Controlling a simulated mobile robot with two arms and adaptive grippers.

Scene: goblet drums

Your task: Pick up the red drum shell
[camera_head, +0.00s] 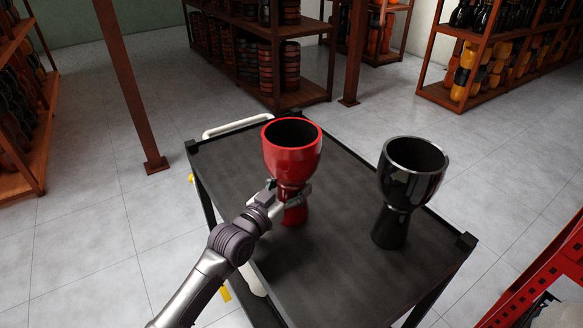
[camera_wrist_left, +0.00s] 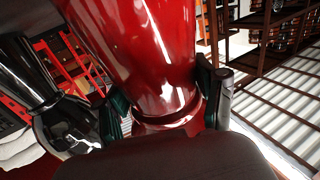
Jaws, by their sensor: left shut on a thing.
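The red drum shell (camera_head: 292,158) is goblet shaped with an open dark top. It is upright over the left part of the black cart top (camera_head: 345,270). My left gripper (camera_head: 291,193) is shut on its narrow waist, coming from the front left. In the left wrist view the red drum shell (camera_wrist_left: 150,60) fills the middle, and the fingers of my left gripper (camera_wrist_left: 168,110) lie on both sides of the waist. I cannot tell whether its base touches the cart. My right gripper is not in view.
A black drum shell (camera_head: 411,170) stands upright on the cart's right part. The cart has a white handle (camera_head: 237,125) at the back left. Shelves with drums (camera_head: 265,55) stand behind. A red frame (camera_head: 540,275) is at the lower right. The front of the cart top is clear.

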